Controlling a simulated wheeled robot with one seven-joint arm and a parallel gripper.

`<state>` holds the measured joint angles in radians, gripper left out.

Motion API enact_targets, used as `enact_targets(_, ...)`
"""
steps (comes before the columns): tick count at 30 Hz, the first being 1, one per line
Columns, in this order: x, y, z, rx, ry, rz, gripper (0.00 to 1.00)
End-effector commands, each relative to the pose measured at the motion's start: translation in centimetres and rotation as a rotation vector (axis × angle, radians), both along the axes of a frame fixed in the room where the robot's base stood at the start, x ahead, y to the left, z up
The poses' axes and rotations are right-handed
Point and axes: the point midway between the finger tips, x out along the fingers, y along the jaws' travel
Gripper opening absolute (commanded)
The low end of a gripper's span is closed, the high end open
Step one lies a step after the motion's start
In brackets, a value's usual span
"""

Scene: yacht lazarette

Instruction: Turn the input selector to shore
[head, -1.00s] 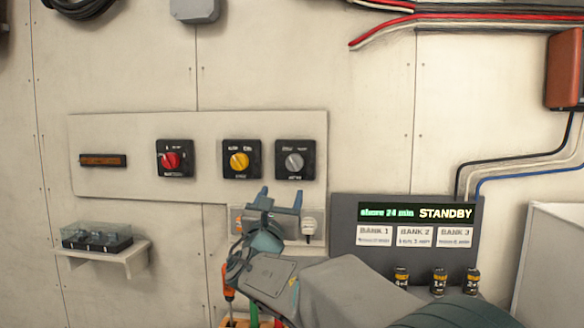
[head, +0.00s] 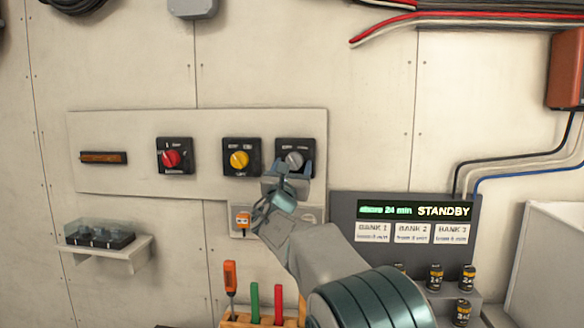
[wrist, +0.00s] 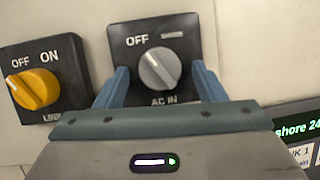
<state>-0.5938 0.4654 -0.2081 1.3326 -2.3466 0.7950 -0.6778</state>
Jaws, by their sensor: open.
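The input selector is a grey round knob (wrist: 157,69) on a black plate marked AC IN, with OFF at upper left and a small, hard-to-read label at upper right. Its white line points up and left, toward OFF. In the head view the knob (head: 294,159) is the rightmost on the pale panel. My gripper (head: 288,170) is in front of it, open. In the wrist view its blue fingers stand on either side of the knob, apart from it, with my gripper (wrist: 160,72) roughly centred on it.
A yellow knob (wrist: 34,89) marked OFF and ON sits close on the left; a red knob (head: 171,159) is farther left. A display unit (head: 343,210) at right reads "shore 24 min STANDBY". Below are a tool rack (head: 262,321) and several small batteries (head: 436,278).

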Motion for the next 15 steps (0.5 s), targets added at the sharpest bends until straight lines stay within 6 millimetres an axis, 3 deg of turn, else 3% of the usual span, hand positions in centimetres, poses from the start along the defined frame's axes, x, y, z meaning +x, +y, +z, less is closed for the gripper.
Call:
enact_targets(3,-0.02,0.01,-0.02,0.000,0.000,0.000,0.63)
enact_targets(8,-0.04,0.01,-0.01,0.000,0.000,0.000,0.19)
enact_targets(15,-0.05,0.04,-0.03,0.009,0.000,0.000,0.19)
